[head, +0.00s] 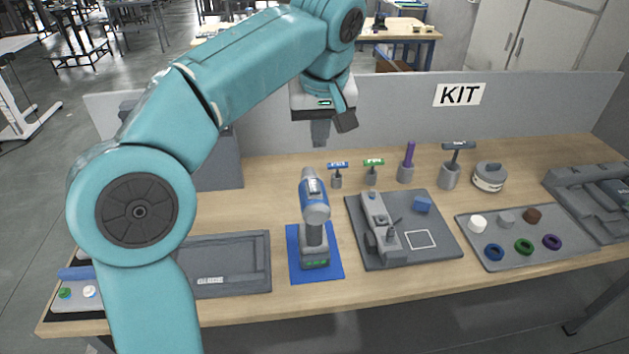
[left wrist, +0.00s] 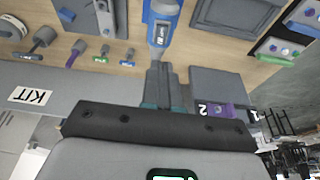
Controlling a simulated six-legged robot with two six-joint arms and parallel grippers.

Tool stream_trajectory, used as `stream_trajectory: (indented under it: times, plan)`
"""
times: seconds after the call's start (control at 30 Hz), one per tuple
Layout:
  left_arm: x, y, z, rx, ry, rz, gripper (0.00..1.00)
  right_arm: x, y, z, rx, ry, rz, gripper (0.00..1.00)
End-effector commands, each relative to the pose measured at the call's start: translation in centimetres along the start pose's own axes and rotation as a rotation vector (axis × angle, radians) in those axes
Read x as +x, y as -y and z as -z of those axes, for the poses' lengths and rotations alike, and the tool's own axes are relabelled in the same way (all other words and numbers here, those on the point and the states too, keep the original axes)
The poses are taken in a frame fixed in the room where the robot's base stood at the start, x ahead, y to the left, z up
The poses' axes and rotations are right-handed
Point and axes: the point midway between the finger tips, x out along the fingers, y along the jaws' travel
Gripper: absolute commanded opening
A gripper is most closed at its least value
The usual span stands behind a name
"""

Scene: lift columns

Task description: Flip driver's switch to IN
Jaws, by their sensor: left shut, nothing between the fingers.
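The driver (head: 315,208), blue and grey, stands upright on a blue mat (head: 332,268) near the middle of the table. A small light-and-dark detail shows on its upper side; I cannot make out the switch or its setting. My left gripper (head: 320,140) is shut and empty, pointing down above and behind the driver, apart from it in the head view. In the left wrist view, the driver (left wrist: 162,22) lies just beyond the fingertips of my left gripper (left wrist: 158,68); I cannot tell the gap there. My right gripper is not in view.
Right of the driver is a grey fixture board (head: 440,246) with a blue block. Behind stand several tools in holders, including a purple-handled one (head: 408,160). A tray (head: 505,262) holds rings and caps. A grey panel marked KIT (head: 400,115) closes the back.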

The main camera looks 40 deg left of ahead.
Motion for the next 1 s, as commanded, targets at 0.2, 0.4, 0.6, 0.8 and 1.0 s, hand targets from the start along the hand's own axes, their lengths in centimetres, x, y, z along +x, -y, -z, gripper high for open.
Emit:
stream_trajectory:
  times: [0.2, 0.4, 0.6, 0.8, 1.0]
  plan:
    - [-0.6, 0.6, 0.0, -0.017, -0.001, 0.006, 0.00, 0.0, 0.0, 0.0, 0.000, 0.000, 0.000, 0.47]
    - [-0.4, 0.5, 0.0, -0.016, 0.000, 0.007, 0.00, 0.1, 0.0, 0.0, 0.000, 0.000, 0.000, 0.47]
    - [2.2, 0.6, -0.1, -0.015, 0.002, 0.009, 0.00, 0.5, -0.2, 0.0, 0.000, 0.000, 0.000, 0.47]
    - [6.5, 0.6, 0.0, -0.016, 0.003, 0.010, 0.00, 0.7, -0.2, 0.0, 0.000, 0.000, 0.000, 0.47]
    - [10.4, 0.6, -0.3, -0.013, 0.003, 0.009, 0.00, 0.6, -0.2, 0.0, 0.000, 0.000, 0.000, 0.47]
